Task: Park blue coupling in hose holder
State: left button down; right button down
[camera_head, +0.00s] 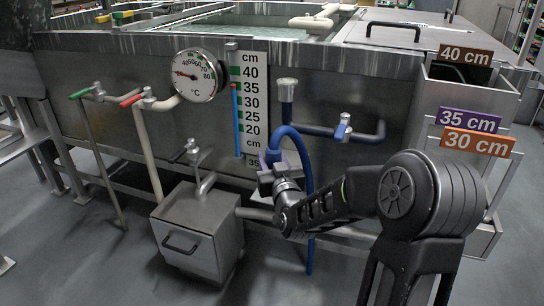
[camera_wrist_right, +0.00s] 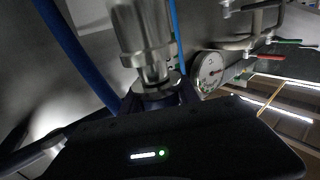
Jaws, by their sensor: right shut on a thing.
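My right gripper (camera_head: 272,178) is at the tank front, just below the level scale, and is shut on the blue coupling (camera_head: 271,157) at the end of a blue hose (camera_head: 300,150). The hose arches up from it and hangs down to the right. In the right wrist view a metal cylindrical fitting (camera_wrist_right: 143,40) stands just beyond the jaws; parts there are dark and partly hidden. A metal cup-like fitting (camera_head: 287,88) stands above the gripper on a blue pipe. I cannot tell for sure which part is the hose holder. My left gripper is not in view.
A blue-handled valve (camera_head: 343,127) sits on the pipe at right. A round thermometer (camera_head: 196,76) and level scale (camera_head: 250,105) are on the tank front. A metal box (camera_head: 197,232) stands below left. Signed metal slots (camera_head: 475,100) stand at right.

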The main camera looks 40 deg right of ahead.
jog(key=shift+d+r+p, duration=0.15)
jog(key=shift+r+p, duration=0.35)
jog(key=shift+r, duration=0.1)
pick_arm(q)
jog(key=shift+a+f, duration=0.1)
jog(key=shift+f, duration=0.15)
pick_arm(e)
jog(key=shift+w+r, duration=0.15)
jog(key=shift+r, duration=0.05)
